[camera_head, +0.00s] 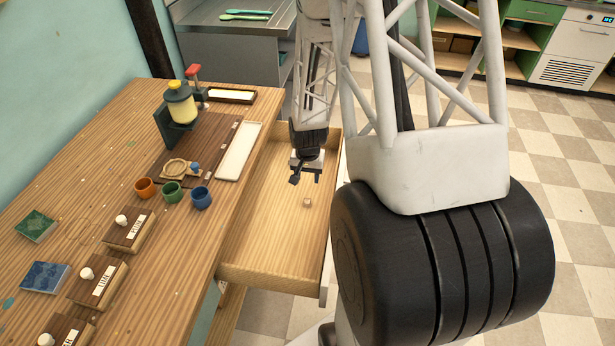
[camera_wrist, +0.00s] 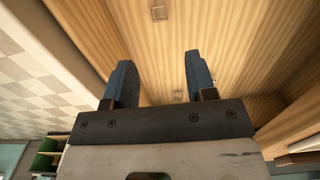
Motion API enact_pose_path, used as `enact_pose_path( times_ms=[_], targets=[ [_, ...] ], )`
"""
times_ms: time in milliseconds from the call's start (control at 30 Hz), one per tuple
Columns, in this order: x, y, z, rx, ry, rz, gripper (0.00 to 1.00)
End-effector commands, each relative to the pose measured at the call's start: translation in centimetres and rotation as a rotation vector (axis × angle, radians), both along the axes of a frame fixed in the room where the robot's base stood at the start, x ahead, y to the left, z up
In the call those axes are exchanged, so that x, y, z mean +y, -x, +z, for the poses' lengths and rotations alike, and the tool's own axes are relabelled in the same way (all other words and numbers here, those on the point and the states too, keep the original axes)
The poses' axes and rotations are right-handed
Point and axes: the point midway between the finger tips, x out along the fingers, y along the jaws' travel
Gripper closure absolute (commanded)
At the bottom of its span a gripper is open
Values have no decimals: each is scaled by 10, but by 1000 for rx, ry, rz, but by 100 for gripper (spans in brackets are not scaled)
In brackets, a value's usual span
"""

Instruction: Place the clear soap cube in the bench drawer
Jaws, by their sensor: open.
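The bench drawer (camera_head: 262,232) is pulled out from the bench's right side. A small clear cube (camera_head: 307,203) lies on its wooden floor, toward the right wall. In the wrist view a small see-through square, which looks like the cube (camera_wrist: 159,11), shows at the top edge, beyond the fingertips. My gripper (camera_head: 306,179) is over the drawer, pointing down, behind the cube in the head view and apart from it. In the wrist view my gripper (camera_wrist: 158,60) is open with nothing held. A faint pale patch between the fingers is too unclear to name.
The wooden bench (camera_head: 95,180) holds a yellow dispenser (camera_head: 181,103), orange, green and blue cups (camera_head: 172,192), a long white tray (camera_head: 239,150) and several labelled wooden blocks with white knobs (camera_head: 128,231). The drawer's walls surround my gripper. The drawer's front half is clear.

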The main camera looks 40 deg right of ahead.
Motion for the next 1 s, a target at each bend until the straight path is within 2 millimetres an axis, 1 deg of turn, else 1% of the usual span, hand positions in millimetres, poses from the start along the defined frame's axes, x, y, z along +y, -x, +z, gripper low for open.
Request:
enact_pose_path(
  times_ms=[467,633,767,867,1000],
  targets=[
    [0,0,0,0,0,0,49],
    [3,0,7,-4,1,11,49],
    [12,-1,25,-13,6,36,49],
    [22,-1,45,-23,10,68,49],
    [41,3,81,-40,18,125,49]
  ],
)
